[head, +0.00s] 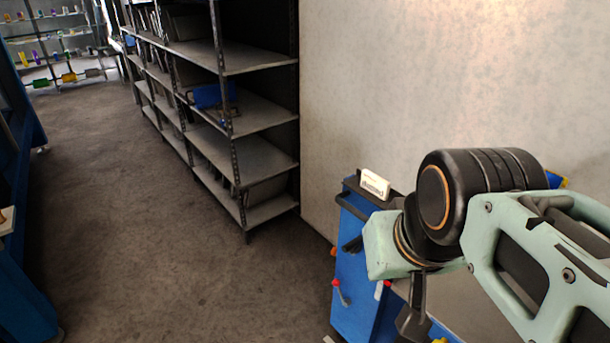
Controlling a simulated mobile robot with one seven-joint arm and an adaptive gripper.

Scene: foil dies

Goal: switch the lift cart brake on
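A blue cart-like body (352,285), probably the lift cart, stands at the lower right against the pale wall, partly hidden by my arm. A small lever with a red tip (337,284) is on its side, and a red-and-white piece (381,288) shows beside my arm. An orange knob (333,251) sits higher at its left edge. I cannot tell which of these is the brake or how it is set. My gripper (412,322) shows only as a dark part below my wrist, in front of the cart. Its fingers are not clear, and I see nothing held.
A white labelled box (375,184) sits on the cart's top. Grey metal shelving (250,115) with a blue item (212,96) stands left of the wall. Blue furniture (20,250) lines the left edge. The brown floor (170,250) between is clear.

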